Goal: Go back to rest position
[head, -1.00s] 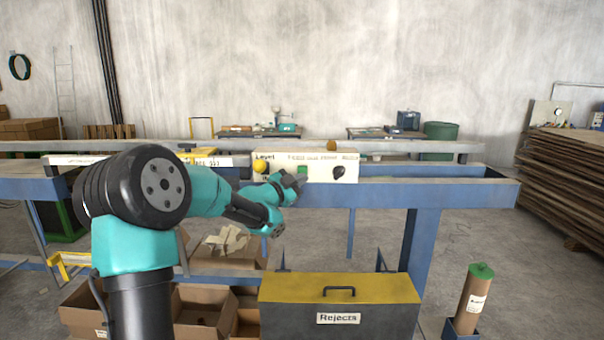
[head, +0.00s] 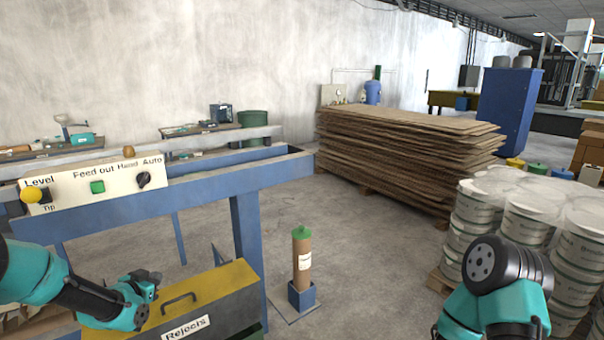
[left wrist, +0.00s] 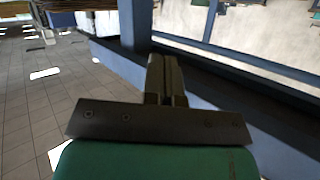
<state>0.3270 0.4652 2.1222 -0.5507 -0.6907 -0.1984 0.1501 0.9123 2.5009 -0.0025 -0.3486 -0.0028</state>
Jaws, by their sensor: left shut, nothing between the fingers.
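My left gripper (head: 153,279) is in the lower left of the head view, in front of the blue frame and over the left part of the yellow lid of the rejects box (head: 232,284). It is shut and empty. In the left wrist view its fingers (left wrist: 165,78) are together with nothing between them, near a dark blue beam. My right arm (head: 500,285) shows at the lower right of the head view, but its gripper is out of the picture.
A control panel (head: 68,188) with a yellow button, green button and black knob sits on the blue frame (head: 240,182). A brown tube (head: 302,262) with a green cap stands right of the rejects box. Stacked boards (head: 400,150) and white drums (head: 520,215) stand further right.

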